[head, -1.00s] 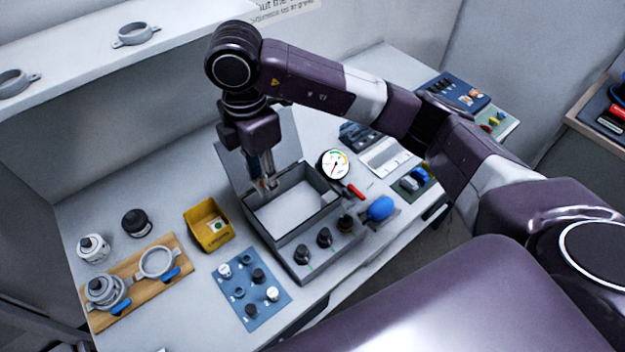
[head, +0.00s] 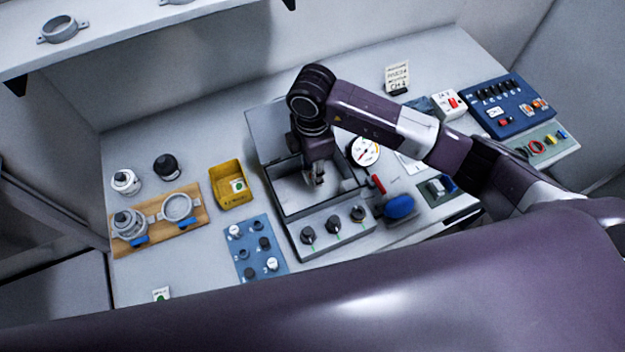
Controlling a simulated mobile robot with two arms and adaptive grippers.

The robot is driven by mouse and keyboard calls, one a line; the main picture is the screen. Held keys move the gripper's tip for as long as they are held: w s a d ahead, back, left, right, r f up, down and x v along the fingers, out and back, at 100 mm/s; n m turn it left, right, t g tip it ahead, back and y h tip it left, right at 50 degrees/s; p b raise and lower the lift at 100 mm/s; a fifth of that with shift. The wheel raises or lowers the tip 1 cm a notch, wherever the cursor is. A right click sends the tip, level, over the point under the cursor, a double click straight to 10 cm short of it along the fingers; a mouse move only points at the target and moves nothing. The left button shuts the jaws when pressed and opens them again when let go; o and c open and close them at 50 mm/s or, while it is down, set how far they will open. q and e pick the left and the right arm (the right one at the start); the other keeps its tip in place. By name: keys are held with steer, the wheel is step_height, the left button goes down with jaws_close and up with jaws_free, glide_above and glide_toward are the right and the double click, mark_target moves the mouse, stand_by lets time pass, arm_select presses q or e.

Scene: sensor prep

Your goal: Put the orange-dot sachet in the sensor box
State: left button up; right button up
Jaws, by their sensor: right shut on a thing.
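The grey sensor box (head: 289,212) stands open mid-bench, with its lid raised at the back and several black knobs on its front panel. Its inside looks pale and empty around my gripper. My right gripper (head: 318,181) reaches down into the box opening, its fingertips close together on a small thing that I cannot make out. I see no orange dot anywhere, so I cannot confirm that this is the orange-dot sachet. A green-dot sachet (head: 238,186) lies in the yellow bin (head: 231,199) left of the box. My left gripper is not in view.
A blue mat (head: 250,262) with several small knobs lies left of the box. A wooden board (head: 197,221) with clamp fittings is farther left. A gauge (head: 364,150), a red-handled part (head: 378,184) and a blue bulb (head: 399,207) stand close on the right.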

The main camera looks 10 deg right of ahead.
mark_target(312, 191)
step_height(312, 191, down, 3)
steer(key=shift+a, duration=0.1)
step_height(312, 191, down, 4)
steer(key=shift+r+p, duration=0.25)
steer(key=shift+p, duration=0.3)
steer(key=shift+f, duration=0.25)
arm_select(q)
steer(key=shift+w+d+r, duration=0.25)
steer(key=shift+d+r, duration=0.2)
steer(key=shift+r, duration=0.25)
arm_select(e)
steer(key=shift+f, duration=0.15)
steer(key=o, duration=0.9)
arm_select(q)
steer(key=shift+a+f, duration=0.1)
